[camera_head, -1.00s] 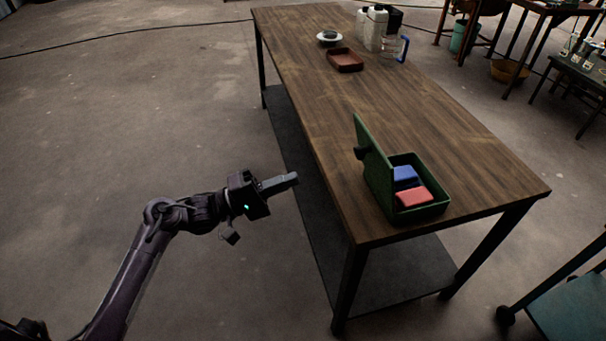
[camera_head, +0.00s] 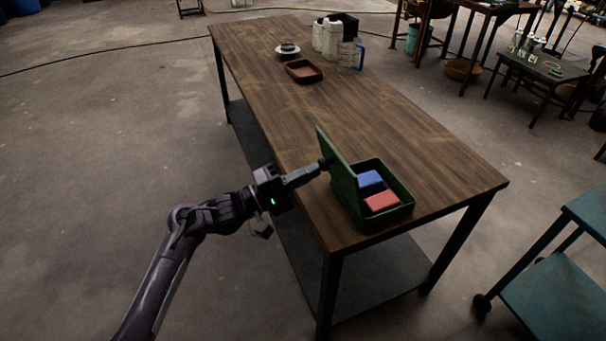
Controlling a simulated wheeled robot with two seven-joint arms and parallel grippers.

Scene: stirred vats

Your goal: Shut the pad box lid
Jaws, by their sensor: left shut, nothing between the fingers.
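The green pad box (camera_head: 398,213) stands near the front end of the wooden table. Its lid (camera_head: 340,172) is open and stands nearly upright, hinged on the box's left side. A blue pad (camera_head: 370,179) and a red pad (camera_head: 381,201) lie inside. My left gripper (camera_head: 318,168) is shut and empty, with its fingertips at the outer left face of the lid, close to the dark knob (camera_head: 326,163). I cannot tell whether they touch. My right gripper is not in view.
The wooden table (camera_head: 400,130) is bare around the box. Farther back are a brown tray (camera_head: 303,71), a round dish (camera_head: 287,50), white canisters (camera_head: 330,38) and a clear jug with a blue handle (camera_head: 351,56). A teal cart (camera_head: 560,270) stands at the right.

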